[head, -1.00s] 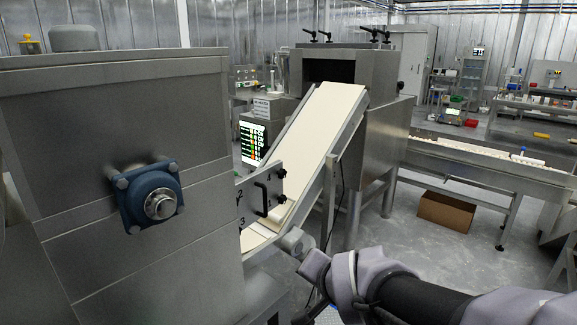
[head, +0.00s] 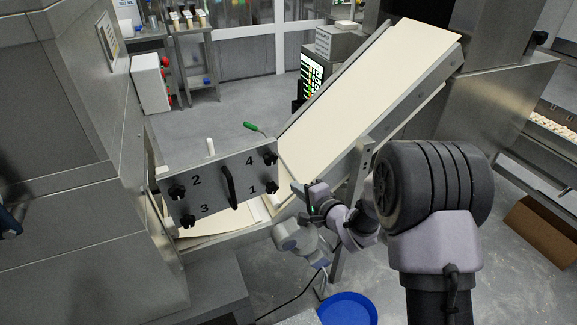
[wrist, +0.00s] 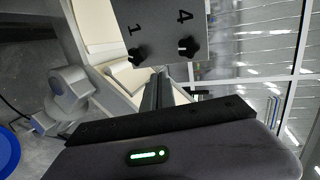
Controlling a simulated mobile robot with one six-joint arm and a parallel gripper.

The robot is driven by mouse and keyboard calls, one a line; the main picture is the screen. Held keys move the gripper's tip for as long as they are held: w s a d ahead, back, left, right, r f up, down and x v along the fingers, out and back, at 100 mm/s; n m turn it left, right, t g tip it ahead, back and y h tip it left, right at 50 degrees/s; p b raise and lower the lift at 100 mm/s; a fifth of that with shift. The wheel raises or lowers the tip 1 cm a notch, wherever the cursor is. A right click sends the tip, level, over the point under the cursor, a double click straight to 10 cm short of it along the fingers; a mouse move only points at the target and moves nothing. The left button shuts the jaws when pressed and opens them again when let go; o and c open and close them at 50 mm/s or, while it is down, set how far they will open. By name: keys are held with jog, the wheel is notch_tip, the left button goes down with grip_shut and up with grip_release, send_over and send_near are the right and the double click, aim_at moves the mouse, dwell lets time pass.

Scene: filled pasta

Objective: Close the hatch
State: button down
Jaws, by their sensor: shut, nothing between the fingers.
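The hatch (head: 238,172) is a grey metal plate at the lower end of the conveyor, with black knobs numbered 1 to 4 and a black bar handle (head: 230,187). Belt shows below its lower edge. In the wrist view the hatch (wrist: 158,22) is at the top, with knobs 1 and 4 showing and the handle out of frame. My gripper (head: 308,196) is just right of the hatch in the head view. Its fingers (wrist: 158,85) are together and empty, pointing towards the plate edge. I cannot tell whether they touch it.
The inclined cream belt (head: 365,85) rises to the right behind my arm. A steel machine body (head: 70,190) stands close on the left. A green-handled tool (head: 252,127) is behind the hatch. A blue bowl (head: 347,308) is low on the floor, and a cardboard box (head: 545,232) is at right.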

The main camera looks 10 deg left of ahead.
aim_at(273, 168)
jog(key=b+x, duration=0.1)
jog(key=x, duration=0.3)
jog(key=b+x, duration=0.1)
jog(key=x, duration=0.3)
jog(key=b+x, duration=0.1)
jog(key=x, duration=0.3)
jog(key=shift+a+r+b, duration=0.1)
jog(key=shift+r+b, duration=0.25)
jog(key=shift+w, duration=0.1)
